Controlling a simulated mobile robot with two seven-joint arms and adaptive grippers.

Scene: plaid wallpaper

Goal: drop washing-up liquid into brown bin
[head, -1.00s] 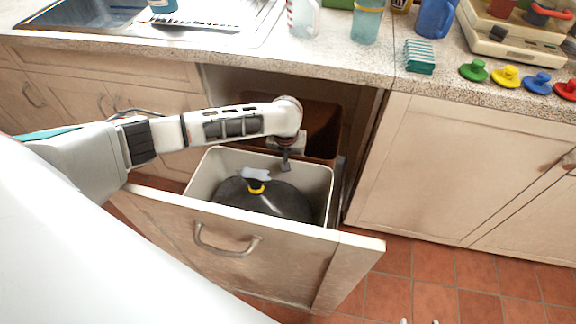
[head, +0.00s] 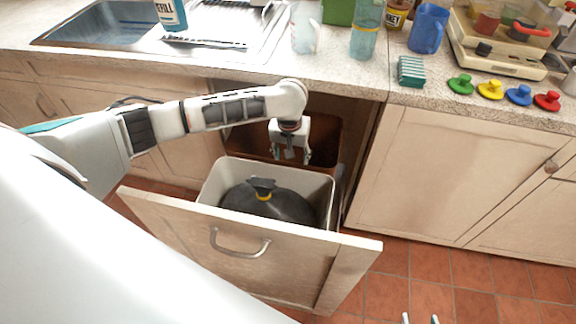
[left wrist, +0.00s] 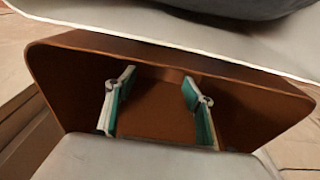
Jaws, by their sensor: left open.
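The brown bin (head: 325,155) stands at the back of the pulled-out drawer, and its brown wall also shows in the left wrist view (left wrist: 70,75). My left gripper (head: 290,160) is over the brown bin, fingers pointing down. In the left wrist view its two green-padded fingers (left wrist: 155,105) are spread with nothing between them. No bottle shows in the visible part of the brown bin; its floor is partly hidden. I cannot identify the washing-up liquid for certain; a blue bottle marked "REFILL" (head: 171,14) stands by the sink. My right gripper's two fingertips (head: 420,319) show apart at the bottom edge.
A cream bin (head: 212,180) with a black, yellow-banded bundle (head: 290,205) stands in front of the brown bin. The drawer front (head: 290,265) juts out over the tiled floor. The counter (head: 350,75) above holds a clear jug, bottles, a blue pitcher, a sponge and coloured knobs.

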